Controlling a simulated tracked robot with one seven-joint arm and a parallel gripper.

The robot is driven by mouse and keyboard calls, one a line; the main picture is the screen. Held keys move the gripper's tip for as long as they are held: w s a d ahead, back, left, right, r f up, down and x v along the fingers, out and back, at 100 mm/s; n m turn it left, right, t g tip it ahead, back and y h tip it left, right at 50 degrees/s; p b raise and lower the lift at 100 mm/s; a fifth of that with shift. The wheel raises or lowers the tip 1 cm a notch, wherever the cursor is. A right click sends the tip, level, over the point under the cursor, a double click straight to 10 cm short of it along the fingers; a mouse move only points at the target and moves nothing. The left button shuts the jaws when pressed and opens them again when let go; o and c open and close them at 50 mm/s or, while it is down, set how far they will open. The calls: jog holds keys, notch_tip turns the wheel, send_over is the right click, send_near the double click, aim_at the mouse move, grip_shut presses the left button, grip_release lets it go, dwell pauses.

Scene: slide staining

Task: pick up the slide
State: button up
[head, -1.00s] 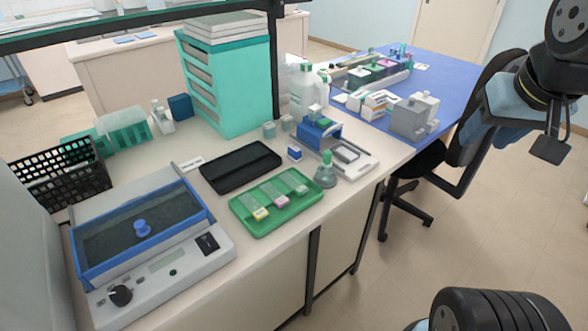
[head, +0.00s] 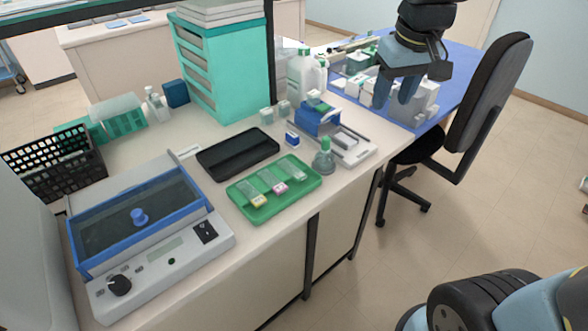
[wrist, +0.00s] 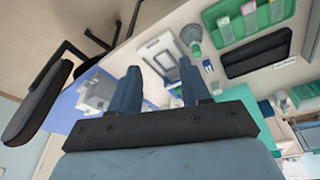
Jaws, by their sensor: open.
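A green tray (head: 240,212) on the bench holds three glass slides side by side. One slide (head: 250,193) has a yellow end, the middle slide (head: 274,182) has a pink end, and the third slide (head: 296,170) has a pale greenish end. In the wrist view the tray (wrist: 236,38) is at the top right, with its slides partly cut off by the frame edge. My gripper (head: 392,98) is open and empty, raised over the bench's far right end near the blue table, well apart from the slides. Its two fingers (wrist: 160,75) point up in the wrist view.
A black tray (head: 237,158) lies left of the green one. A blue-lidded device (head: 130,220) stands at front left. A dropper bottle (head: 324,162) and a white balance-like device (head: 350,150) stand at the green tray's right. A black chair (head: 490,95) stands right of the bench.

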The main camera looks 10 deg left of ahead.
jog(key=w+a+f+n+g, duration=0.2)
jog(key=a+f+n, duration=0.15)
jog(key=a, duration=0.65)
jog(key=n, duration=0.2)
send_over(296, 172)
notch_tip(296, 172, down, 6)
jog(key=shift+m+g+h, duration=0.25)
jog(key=shift+g+h, duration=0.05)
jog(key=shift+g, duration=0.1)
notch_tip(296, 172, down, 13)
jog(key=shift+r, duration=0.1)
jog(key=shift+c, duration=0.2)
jog(key=c, duration=0.8)
